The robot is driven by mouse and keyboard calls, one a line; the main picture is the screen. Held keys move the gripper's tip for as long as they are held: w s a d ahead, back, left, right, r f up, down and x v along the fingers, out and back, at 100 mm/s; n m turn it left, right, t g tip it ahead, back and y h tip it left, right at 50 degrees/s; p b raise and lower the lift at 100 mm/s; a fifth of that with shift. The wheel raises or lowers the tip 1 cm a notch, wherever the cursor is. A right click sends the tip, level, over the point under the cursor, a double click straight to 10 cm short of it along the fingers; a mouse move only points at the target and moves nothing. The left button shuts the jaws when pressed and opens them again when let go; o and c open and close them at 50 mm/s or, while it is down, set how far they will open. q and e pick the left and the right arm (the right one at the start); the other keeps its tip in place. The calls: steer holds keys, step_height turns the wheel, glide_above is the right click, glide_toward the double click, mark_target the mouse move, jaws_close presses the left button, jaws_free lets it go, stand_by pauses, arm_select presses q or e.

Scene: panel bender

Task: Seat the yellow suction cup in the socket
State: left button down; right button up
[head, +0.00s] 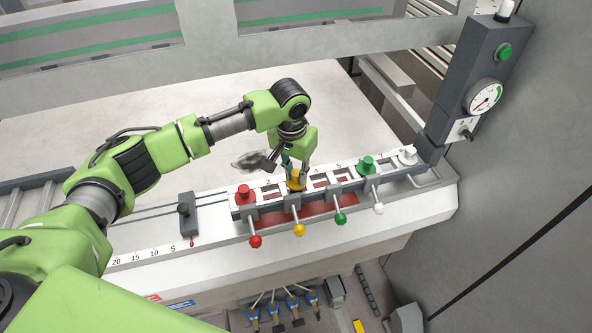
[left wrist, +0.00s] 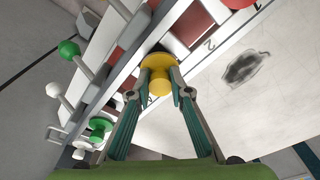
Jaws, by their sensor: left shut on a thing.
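The yellow suction cup (head: 296,183) is at the white socket rail (head: 318,181), between the red cup (head: 244,195) and the green cup (head: 366,164). My left gripper (head: 293,168) comes down on it from above and is shut on it. In the left wrist view the yellow cup (left wrist: 158,74) sits between the two fingertips (left wrist: 160,94), its round yellow flange facing the camera. It is over the rail beside the number 2 marking; the socket beneath it is hidden, so I cannot tell how deep it sits. My right gripper is not in view.
Levers with red (head: 255,241), yellow (head: 299,230), green (head: 341,219) and white (head: 378,208) knobs stick out in front of the rail. A white cup (head: 407,155) stands at its right end. A gauge post (head: 470,85) rises at right.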

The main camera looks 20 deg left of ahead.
mark_target(294, 185)
arm_select(q)
steer(key=c, duration=1.8)
jaws_free()
steer(key=shift+o, duration=0.2)
step_height(294, 185, up, 12)
steer(key=s, duration=0.1)
steer(key=shift+s, duration=0.25)
steer(key=shift+a+f, duration=0.1)
